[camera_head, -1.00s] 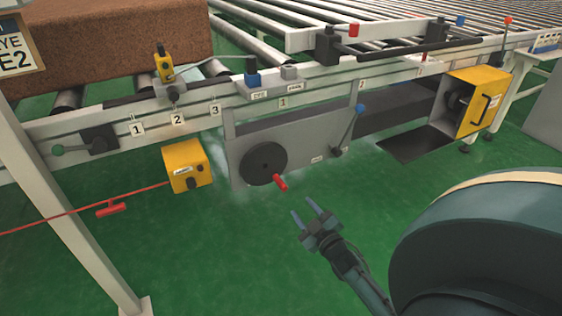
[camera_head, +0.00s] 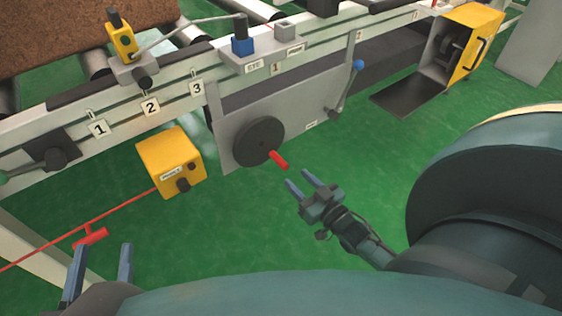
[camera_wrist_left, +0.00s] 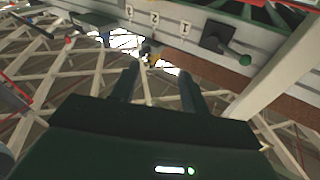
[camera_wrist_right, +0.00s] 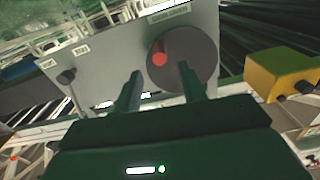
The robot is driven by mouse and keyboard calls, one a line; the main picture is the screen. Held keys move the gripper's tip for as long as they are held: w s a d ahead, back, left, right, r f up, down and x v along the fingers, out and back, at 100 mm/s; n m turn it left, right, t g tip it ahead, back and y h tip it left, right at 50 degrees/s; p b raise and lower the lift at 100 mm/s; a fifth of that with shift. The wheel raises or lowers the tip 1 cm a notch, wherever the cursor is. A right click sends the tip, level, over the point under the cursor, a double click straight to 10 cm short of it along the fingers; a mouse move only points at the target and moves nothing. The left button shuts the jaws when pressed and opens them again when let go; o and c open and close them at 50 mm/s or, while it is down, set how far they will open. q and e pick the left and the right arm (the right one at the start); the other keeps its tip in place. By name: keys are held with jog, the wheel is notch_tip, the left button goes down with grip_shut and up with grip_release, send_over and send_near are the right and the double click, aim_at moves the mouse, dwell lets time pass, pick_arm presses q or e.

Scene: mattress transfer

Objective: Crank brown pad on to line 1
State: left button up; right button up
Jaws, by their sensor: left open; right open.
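The brown pad (camera_head: 60,38) lies on the rollers at the top left of the head view. A dark crank wheel (camera_head: 256,139) with a red handle (camera_head: 279,160) is on the grey panel; the wheel also shows in the right wrist view (camera_wrist_right: 196,62). My right gripper (camera_head: 300,185) is open and empty, close to the red handle but apart from it. My left gripper (camera_head: 101,262) is open and empty at the lower left, near the red pull cord. The number plates 1 (camera_head: 99,128), 2 (camera_head: 151,106) and 3 (camera_head: 197,88) are on the rail.
A yellow box (camera_head: 171,162) with a red cord and red T-handle (camera_head: 90,237) hangs below the rail. A yellow clamp (camera_head: 122,40) and a blue-capped block (camera_head: 242,47) sit on top. An open yellow cabinet (camera_head: 463,45) is at the right. Green floor is clear in front.

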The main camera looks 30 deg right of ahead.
aim_at(286, 168)
jog(key=w, duration=0.3)
jog(key=w+b, duration=0.1)
jog(key=w, duration=0.2)
jog(key=w+b, duration=0.1)
jog(key=w, duration=0.2)
jog(key=shift+a, duration=0.35)
jog(key=shift+c, duration=0.4)
grip_shut()
